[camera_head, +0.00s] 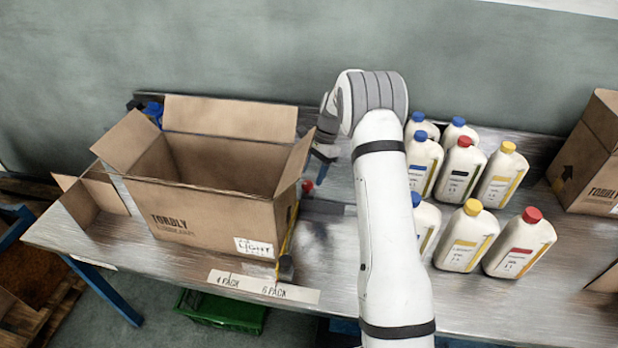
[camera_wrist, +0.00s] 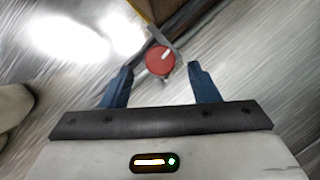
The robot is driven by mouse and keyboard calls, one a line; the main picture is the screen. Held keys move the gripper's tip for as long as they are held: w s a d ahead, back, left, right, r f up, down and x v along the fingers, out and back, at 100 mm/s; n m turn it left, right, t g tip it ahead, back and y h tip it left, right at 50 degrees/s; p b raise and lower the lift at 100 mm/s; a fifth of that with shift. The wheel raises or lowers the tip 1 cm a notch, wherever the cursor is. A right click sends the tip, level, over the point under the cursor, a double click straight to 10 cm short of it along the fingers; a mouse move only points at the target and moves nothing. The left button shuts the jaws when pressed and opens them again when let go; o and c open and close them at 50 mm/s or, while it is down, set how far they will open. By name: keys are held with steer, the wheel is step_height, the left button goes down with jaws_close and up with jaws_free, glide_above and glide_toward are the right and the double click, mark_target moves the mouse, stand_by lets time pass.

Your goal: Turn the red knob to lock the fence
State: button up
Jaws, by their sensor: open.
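The red knob (camera_wrist: 160,60) is a round red disc with a pale bar across it, on a grey metal mount over the steel table. In the wrist view it lies just beyond and between the two blue fingertips of my gripper (camera_wrist: 160,70), which are apart with a gap on both sides of it. In the head view the knob (camera_head: 308,185) shows small beside the right side of the open cardboard box (camera_head: 205,212). My gripper (camera_head: 325,153) points down there, close above it. The fence (camera_head: 287,236) shows partly as a thin yellow-edged strip along the box's right side.
Another cardboard box (camera_head: 592,160) stands at the far right. A label strip (camera_head: 263,287) runs along the table's front edge. A green crate (camera_head: 222,311) is below.

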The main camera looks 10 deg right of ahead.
mark_target(308, 183)
steer(key=shift+x, duration=1.55)
steer(key=shift+c, duration=0.3)
